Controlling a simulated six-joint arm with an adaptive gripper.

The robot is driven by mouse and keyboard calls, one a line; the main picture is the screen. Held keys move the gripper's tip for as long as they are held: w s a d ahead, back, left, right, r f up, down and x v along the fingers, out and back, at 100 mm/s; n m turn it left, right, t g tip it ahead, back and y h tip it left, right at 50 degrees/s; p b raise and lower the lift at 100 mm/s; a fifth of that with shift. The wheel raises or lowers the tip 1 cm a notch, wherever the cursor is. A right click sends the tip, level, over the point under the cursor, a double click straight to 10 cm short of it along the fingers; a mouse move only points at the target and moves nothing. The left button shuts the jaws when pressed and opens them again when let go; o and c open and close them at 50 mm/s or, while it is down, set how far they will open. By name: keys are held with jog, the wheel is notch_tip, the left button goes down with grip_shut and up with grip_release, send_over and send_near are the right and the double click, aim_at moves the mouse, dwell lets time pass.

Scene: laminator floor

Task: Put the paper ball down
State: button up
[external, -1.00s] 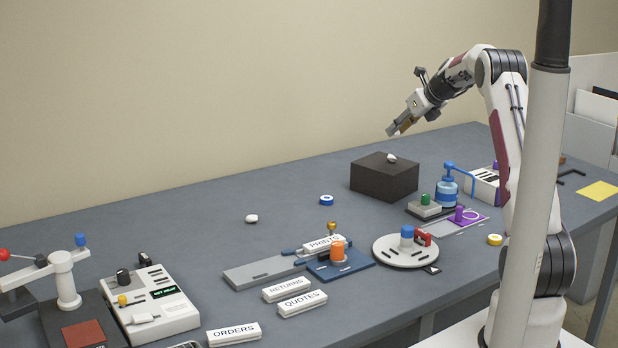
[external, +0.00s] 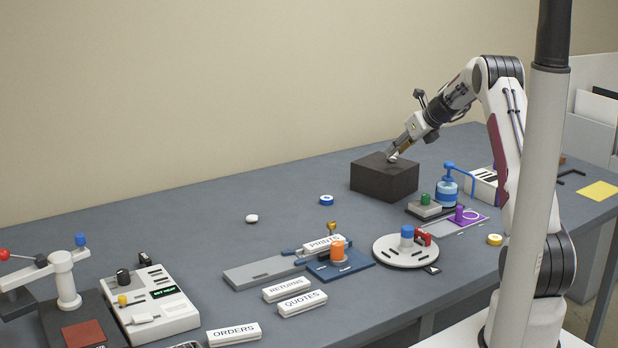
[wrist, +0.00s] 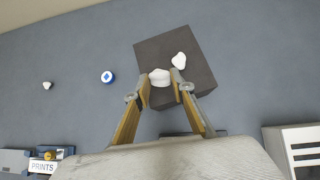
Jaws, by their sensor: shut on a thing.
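My gripper (external: 393,157) is low over the dark block (external: 384,182) on the table. In the wrist view its two fingers are shut on a white crumpled paper ball (wrist: 159,78), held between the tips. The ball is over the top face of the block (wrist: 200,68); I cannot tell whether it touches it. A second white lump (wrist: 180,61) lies on the block just beyond the right fingertip, close to the held ball. In the external view the fingers partly hide the white lumps.
Another white lump (external: 251,218) and a blue-and-white roll (external: 326,200) lie on the table left of the block. A blue pump bottle (external: 447,190) and a grey box with a green knob (external: 425,205) stand close in front of the block. The table behind the block is clear.

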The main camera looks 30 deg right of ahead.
jog(key=shift+f, duration=1.9)
jog(key=shift+f, duration=0.15)
jog(key=o, duration=0.7)
jog(key=shift+r, duration=0.2)
jog(key=a+v, duration=0.1)
jog(key=v, duration=1.1)
jog(key=shift+d, duration=0.5)
jog(key=shift+a, duration=0.1)
